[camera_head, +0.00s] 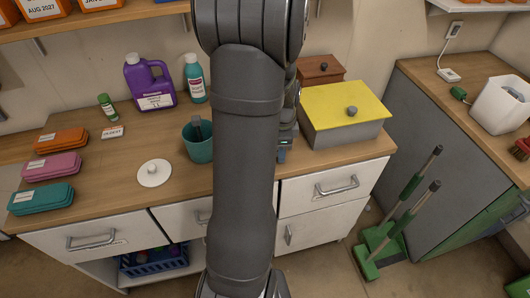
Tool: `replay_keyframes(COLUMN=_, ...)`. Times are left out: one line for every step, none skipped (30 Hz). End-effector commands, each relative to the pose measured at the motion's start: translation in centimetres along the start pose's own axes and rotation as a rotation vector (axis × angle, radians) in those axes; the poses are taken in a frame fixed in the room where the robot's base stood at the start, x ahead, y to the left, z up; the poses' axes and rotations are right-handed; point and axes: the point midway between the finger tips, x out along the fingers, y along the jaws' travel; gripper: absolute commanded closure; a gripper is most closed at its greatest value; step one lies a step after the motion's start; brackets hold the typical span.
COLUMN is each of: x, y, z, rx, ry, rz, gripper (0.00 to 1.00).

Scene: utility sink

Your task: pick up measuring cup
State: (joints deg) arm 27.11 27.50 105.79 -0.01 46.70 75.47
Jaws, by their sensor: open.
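I cannot clearly pick out a measuring cup. A teal cup-shaped vessel (200,152) stands on the wooden counter just left of my arm, its right side close to the arm's outline. A dark grey upright piece (196,126) shows at its mouth; I cannot tell whether it is a handle or a separate tool. My gripper (283,148) shows only as a narrow edge right of my arm link, beside the yellow-lidded box. Its fingertips and whatever lies between them are hidden behind the link.
A round white lid (154,174) lies left of the teal vessel. A purple jug (150,86) and teal bottle (195,80) stand behind. A yellow-lidded box (345,115) is on the right. Orange, pink and teal cases (42,197) lie left. The front counter is clear.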

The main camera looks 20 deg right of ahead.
Motion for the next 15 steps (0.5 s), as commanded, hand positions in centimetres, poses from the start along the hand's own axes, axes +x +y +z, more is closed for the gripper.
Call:
replay_keyframes(x=-0.02, y=0.0, z=0.0, rx=0.0, ry=0.0, rz=0.0, gripper=0.59)
replay_keyframes(x=-0.03, y=0.0, z=0.0, rx=0.0, ry=0.0, rz=0.0, gripper=0.59)
replay_keyframes(x=-0.03, y=0.0, z=0.01, rx=0.0, ry=0.0, rz=0.0, gripper=0.61)
replay_keyframes(x=-0.03, y=0.0, z=0.01, rx=0.0, ry=0.0, rz=0.0, gripper=0.67)
replay_keyframes(x=-0.04, y=0.0, z=0.01, rx=0.0, ry=0.0, rz=0.0, gripper=0.73)
replay_keyframes(x=-0.04, y=0.0, z=0.01, rx=0.0, ry=0.0, rz=0.0, gripper=0.81)
replay_keyframes(x=-0.04, y=0.0, z=0.01, rx=0.0, ry=0.0, rz=0.0, gripper=0.87)
replay_keyframes(x=-0.04, y=-0.01, z=0.01, rx=0.0, ry=0.0, rz=0.0, gripper=0.93)
replay_keyframes(x=-0.05, y=0.0, z=0.01, rx=0.0, ry=0.0, rz=0.0, gripper=1.0)
replay_keyframes(x=-0.05, y=-0.01, z=0.01, rx=0.0, ry=0.0, rz=0.0, gripper=1.0)
replay_keyframes(x=-0.05, y=-0.01, z=0.01, rx=0.0, ry=0.0, rz=0.0, gripper=1.0)
replay_keyframes(x=-0.05, y=-0.01, z=0.01, rx=0.0, ry=0.0, rz=0.0, gripper=1.0)
replay_keyframes(x=-0.05, y=-0.01, z=0.01, rx=0.0, ry=0.0, rz=0.0, gripper=1.0)
replay_keyframes(x=-0.06, y=-0.01, z=0.01, rx=0.0, ry=0.0, rz=0.0, gripper=1.0)
replay_keyframes(x=-0.07, y=-0.02, z=0.0, rx=0.0, ry=0.0, rz=0.0, gripper=1.0)
